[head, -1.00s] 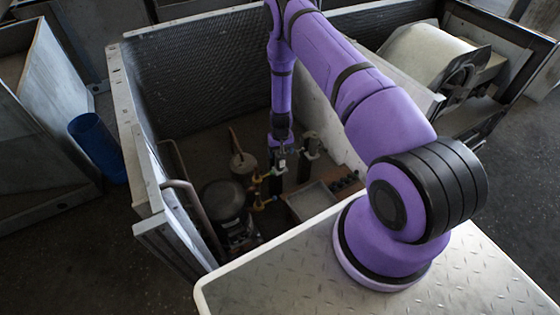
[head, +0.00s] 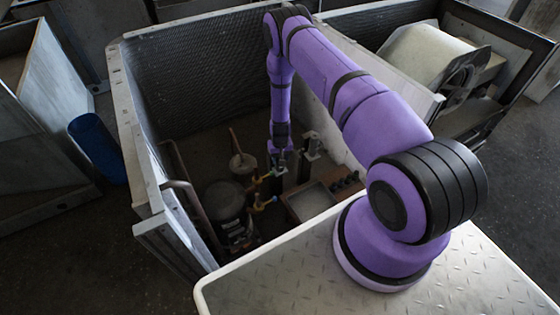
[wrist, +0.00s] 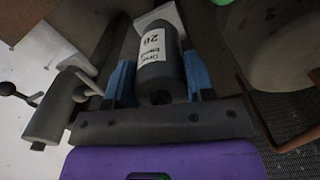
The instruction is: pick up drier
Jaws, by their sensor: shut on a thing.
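The drier (wrist: 162,72) is a dark grey cylinder with a white printed label, seen upside down in the wrist view. My gripper (wrist: 159,82) has its two blue fingers on either side of the cylinder, shut on it. In the head view my gripper (head: 279,163) reaches down into the open metal housing, beside brass-coloured fittings (head: 262,190). There the drier is too small and dark to make out clearly. I cannot tell whether it is clear of its surroundings.
The mesh-sided housing (head: 131,120) surrounds my gripper with high walls. A dark rounded compressor (head: 224,202), a small tank with a copper pipe (head: 243,164) and a shallow box (head: 312,202) stand close by. A blower drum (head: 425,60) fills the right compartment.

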